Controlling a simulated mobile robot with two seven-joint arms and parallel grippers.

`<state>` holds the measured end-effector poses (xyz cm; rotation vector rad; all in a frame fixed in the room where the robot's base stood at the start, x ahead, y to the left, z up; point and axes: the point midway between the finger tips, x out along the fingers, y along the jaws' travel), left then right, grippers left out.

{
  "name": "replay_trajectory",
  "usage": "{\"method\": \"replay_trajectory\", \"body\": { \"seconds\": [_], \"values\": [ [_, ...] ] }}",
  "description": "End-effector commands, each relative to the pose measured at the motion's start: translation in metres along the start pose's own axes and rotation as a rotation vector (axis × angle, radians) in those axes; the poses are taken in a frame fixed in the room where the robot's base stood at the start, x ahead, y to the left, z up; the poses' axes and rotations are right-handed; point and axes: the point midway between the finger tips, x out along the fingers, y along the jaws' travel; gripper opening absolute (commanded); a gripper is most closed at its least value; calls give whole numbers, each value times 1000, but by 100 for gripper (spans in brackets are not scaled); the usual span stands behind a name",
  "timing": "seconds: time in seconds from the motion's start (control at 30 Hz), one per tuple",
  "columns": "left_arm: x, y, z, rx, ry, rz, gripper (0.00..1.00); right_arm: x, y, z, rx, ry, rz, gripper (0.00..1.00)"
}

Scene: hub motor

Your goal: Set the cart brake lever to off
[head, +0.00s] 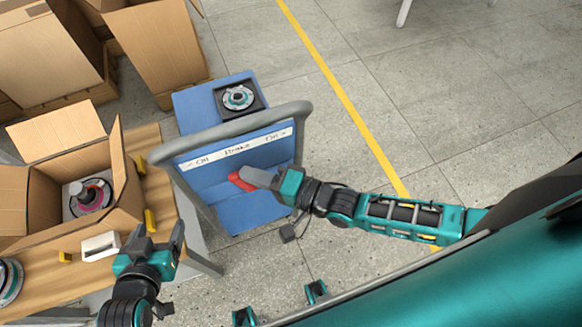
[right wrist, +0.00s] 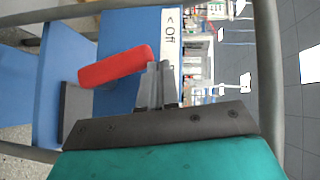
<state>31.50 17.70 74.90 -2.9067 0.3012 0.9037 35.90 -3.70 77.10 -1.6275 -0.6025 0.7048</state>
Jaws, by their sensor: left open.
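The blue cart (head: 215,170) stands in the middle of the head view under a grey handle bar. A white strip (head: 225,149) on it reads Off, Brake and On, with Off at the left. The red brake lever (head: 236,180) is below the strip; it also shows in the right wrist view (right wrist: 113,66). My right gripper (head: 256,176) is at the lever's right side. Its fingers (right wrist: 158,84) are together, beside the lever's end and not around it; I cannot tell whether they touch it. My left gripper (head: 158,236) is open and empty near the table's edge.
A black tray (head: 226,112) with a round motor part (head: 238,97) lies on the cart's far end. An open cardboard box (head: 45,232) stands on the wooden table (head: 155,178) at left. More boxes (head: 160,45) stand behind. Floor at right is clear, crossed by a yellow line.

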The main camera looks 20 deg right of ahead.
Motion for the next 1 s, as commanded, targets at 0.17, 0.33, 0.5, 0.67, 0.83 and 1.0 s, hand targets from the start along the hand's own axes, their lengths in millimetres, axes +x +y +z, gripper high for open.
{"method": "replay_trajectory", "body": {
  "seconds": [0.17, 0.33, 0.5, 0.67, 0.83, 1.0],
  "values": [
    [0, 0, -1, 0, 0, 0, 74, 12, -4, 10, 1, 2, -7, 0],
    [1, 0, 0, 0, 1, 0, 74, 21, -4, 19, 1, 1, -5, 0],
    [2, 0, 2, 0, 1, 0, 74, 27, -4, 26, 1, 1, -5, 0],
    [2, 0, 3, 0, 1, 0, 74, 30, -3, 29, 2, 1, -5, 0],
    [3, 0, 3, 0, 1, 0, 74, 32, -3, 31, 2, 1, -5, 0],
    [3, 0, 3, 0, 1, 0, 74, 33, -3, 32, 1, 1, -5, 0]
  ]
}}
